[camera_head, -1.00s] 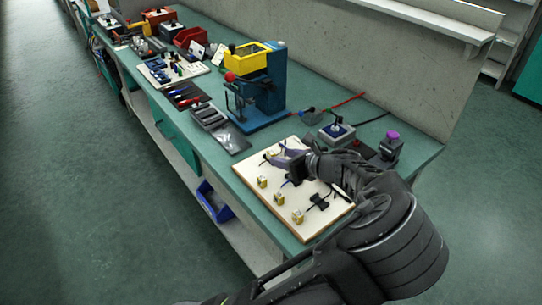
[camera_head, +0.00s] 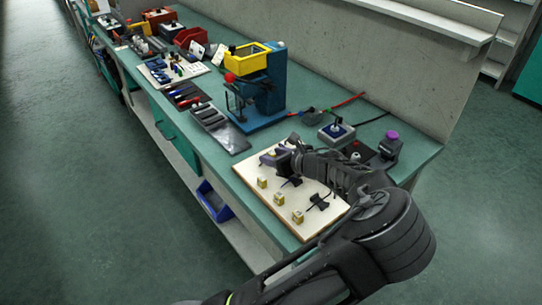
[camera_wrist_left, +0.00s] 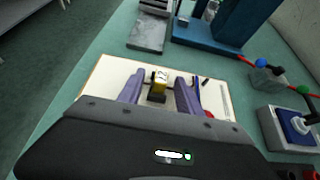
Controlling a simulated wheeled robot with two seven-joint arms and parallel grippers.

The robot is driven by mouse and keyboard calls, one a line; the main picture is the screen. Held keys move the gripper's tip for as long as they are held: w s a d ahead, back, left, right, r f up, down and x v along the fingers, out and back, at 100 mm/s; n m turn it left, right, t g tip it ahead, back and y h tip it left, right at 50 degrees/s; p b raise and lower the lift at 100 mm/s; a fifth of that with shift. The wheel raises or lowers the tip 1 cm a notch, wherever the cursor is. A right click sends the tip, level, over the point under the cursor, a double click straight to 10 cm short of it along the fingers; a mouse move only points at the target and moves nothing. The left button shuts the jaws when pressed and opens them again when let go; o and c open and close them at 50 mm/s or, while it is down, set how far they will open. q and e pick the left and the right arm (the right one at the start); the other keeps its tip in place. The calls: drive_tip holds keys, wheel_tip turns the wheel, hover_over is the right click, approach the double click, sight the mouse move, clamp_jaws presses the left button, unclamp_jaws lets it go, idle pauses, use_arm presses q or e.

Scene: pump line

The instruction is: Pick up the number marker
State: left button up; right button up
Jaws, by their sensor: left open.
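In the head view my left gripper (camera_head: 275,157) is low over the far left part of the board (camera_head: 245,172) and largely covers that spot. Several similar yellow markers stand along the board's front side, such as one marker (camera_head: 262,182). My right gripper is not in view.
Small black clips (camera_head: 319,202) lie on the board. A blue press with a yellow bin (camera_head: 247,57) stands behind it to the left. A grey box with a blue top (camera_head: 336,132) and a purple-topped device (camera_head: 390,146) stand to the right.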

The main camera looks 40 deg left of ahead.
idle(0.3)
use_arm(q)
clamp_jaws()
idle(0.3)
